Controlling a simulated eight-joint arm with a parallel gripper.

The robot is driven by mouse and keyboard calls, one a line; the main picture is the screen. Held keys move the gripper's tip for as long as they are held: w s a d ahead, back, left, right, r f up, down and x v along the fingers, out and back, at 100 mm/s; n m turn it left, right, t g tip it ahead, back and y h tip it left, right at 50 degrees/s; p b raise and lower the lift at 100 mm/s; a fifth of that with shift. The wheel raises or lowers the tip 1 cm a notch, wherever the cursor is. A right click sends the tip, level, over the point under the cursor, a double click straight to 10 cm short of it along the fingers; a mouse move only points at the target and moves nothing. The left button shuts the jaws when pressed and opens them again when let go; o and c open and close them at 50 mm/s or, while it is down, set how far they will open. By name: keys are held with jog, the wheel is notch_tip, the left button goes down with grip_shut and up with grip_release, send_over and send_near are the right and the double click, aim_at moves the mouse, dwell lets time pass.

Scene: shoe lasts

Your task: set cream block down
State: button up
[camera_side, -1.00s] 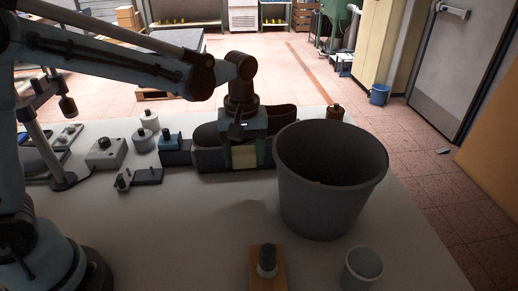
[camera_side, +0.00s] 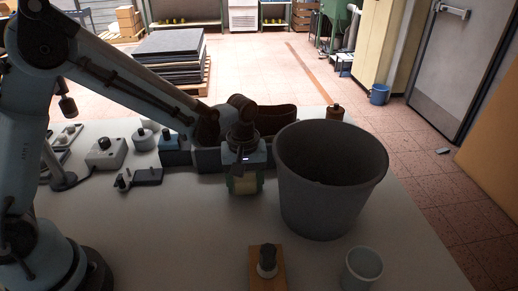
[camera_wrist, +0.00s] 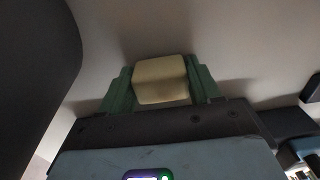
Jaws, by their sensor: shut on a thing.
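The cream block (camera_side: 245,185) is between the green fingers of my gripper (camera_side: 245,188), low over the pale table in the side view. My gripper is shut on it and points down. In the wrist view the cream block (camera_wrist: 160,80) sits between the two green fingers (camera_wrist: 160,92), with pale table surface beyond it. I cannot tell whether the block's underside touches the table.
A big dark grey bin (camera_side: 328,185) stands close to the right of my gripper. Dark curved pieces (camera_side: 277,118) lie behind. A wooden board with a dark knob (camera_side: 267,268) and a small grey cup (camera_side: 362,268) are in front. The table (camera_side: 190,235) at front left is clear.

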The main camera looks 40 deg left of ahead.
aim_at(245, 180)
jog(key=shift+f, duration=0.1)
jog(key=o, duration=1.1)
notch_tip(245, 180, up, 12)
jog(key=shift+s+a+r+m+t, duration=0.25)
jog(key=shift+s+a+m+t, duration=1.15)
jog(key=shift+s, duration=0.5)
jog(key=shift+s+a+r+m+t, duration=0.2)
jog(key=shift+s+a+m+t, duration=0.9)
jog(key=shift+s+m, duration=0.65)
jog(key=shift+s+a+r+m+t, duration=0.25)
jog(key=shift+s+a+m+t, duration=1)
jog(key=shift+s, duration=0.8)
jog(key=shift+a, duration=0.15)
